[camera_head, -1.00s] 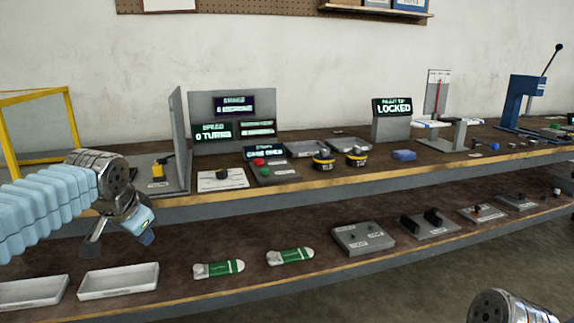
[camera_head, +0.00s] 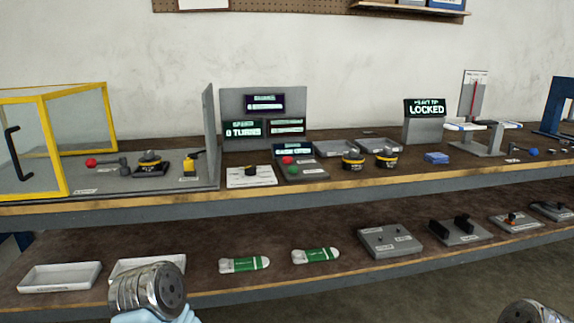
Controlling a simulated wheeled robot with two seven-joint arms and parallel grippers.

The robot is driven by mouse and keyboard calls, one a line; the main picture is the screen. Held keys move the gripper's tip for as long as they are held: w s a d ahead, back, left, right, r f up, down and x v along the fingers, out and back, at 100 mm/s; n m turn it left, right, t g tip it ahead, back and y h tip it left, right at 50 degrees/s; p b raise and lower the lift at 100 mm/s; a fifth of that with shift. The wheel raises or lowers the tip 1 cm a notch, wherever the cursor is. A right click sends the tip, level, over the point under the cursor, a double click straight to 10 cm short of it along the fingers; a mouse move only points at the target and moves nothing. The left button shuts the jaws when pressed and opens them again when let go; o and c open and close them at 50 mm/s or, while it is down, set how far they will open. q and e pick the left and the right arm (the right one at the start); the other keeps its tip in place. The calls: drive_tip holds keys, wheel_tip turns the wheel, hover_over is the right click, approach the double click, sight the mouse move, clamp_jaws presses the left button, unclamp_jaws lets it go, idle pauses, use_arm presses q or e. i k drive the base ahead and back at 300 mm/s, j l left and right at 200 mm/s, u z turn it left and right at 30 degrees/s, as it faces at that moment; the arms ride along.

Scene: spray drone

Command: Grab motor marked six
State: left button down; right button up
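Two round black motors with yellow bands, the left one (camera_head: 353,161) and the right one (camera_head: 386,158), stand side by side on the upper bench, right of the control box. Another black and yellow round unit (camera_head: 150,164) sits inside the yellow-framed enclosure at the left. The markings on all of them are too small to read. A metal joint of my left arm (camera_head: 150,290) shows at the lower left, below the bench top; its gripper fingers are not visible. A metal joint of my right arm (camera_head: 526,312) shows at the bottom right edge, its fingers also out of view.
The control box (camera_head: 302,169) has red and green buttons. A "LOCKED" display (camera_head: 425,107) stands behind. White trays (camera_head: 60,277) and green-white packets (camera_head: 244,264) lie on the lower shelf.

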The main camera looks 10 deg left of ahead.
sight(155, 164)
drive_tip(key=k+l+u, duration=0.1)
drive_tip(key=u, duration=1.1)
